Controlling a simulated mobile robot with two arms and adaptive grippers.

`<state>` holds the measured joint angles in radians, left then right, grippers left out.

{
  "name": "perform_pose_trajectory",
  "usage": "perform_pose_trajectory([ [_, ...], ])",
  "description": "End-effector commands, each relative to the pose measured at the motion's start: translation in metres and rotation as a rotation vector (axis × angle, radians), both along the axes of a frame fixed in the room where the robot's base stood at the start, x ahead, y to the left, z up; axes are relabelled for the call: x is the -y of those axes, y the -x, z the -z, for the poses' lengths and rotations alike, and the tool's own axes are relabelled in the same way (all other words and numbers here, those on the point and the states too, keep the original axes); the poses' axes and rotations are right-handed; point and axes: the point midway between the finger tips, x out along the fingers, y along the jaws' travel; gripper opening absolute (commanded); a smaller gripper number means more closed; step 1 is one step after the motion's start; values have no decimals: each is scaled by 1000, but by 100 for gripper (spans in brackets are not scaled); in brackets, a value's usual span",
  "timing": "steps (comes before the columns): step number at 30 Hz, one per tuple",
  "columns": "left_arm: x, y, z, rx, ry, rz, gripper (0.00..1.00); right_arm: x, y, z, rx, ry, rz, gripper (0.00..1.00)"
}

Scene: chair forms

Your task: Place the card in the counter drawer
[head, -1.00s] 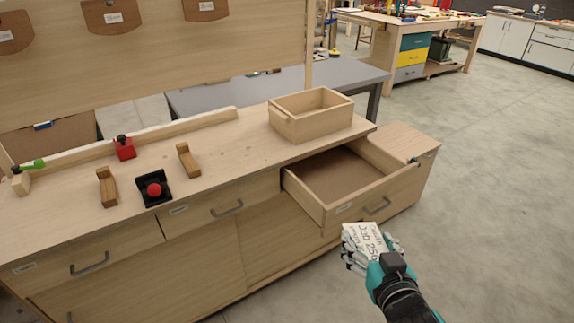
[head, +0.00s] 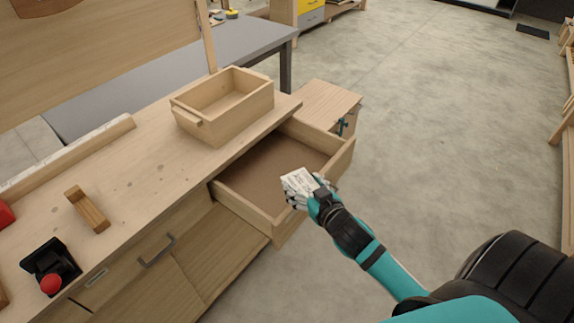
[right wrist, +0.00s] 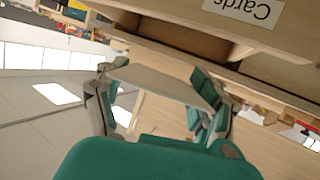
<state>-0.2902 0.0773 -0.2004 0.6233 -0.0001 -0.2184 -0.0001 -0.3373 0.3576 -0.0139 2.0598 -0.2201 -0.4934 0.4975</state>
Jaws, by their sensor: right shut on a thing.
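The white card (head: 300,182) with handwriting on it is in my right gripper (head: 312,192), which is shut on it. In the head view the card shows over the front right edge of the open counter drawer (head: 262,178). The drawer is pulled out and its brown bottom looks bare. The drawer front with a "Cards" label (right wrist: 243,10) is close by there. My left gripper is not in view.
An open wooden box (head: 222,108) stands on the counter (head: 120,175) behind the drawer. A wooden block (head: 87,209) and a red button on a black base (head: 50,268) sit further left. A small wooden cabinet (head: 325,100) adjoins beyond the drawer. Open floor lies to the right.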

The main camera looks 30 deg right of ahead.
Motion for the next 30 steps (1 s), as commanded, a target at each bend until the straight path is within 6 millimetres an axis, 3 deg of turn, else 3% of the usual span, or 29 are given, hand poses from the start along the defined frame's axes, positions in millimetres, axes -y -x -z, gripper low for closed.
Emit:
perform_pose_trajectory([
  [3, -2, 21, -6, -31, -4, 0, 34, 13, -33, -1, 2, 3, 1, 44],
  [6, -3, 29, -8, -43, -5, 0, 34, 22, -59, 2, 2, 3, 2, 44],
  [12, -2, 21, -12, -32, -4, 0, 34, 35, -97, 7, 0, 0, 1, 44],
  [19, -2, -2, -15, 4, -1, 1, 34, 39, -108, 19, -4, -3, 2, 44],
  [24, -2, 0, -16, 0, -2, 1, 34, 39, -107, 41, -3, -4, 2, 44],
  [30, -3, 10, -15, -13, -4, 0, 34, 39, -107, 45, -1, -1, 0, 44],
])
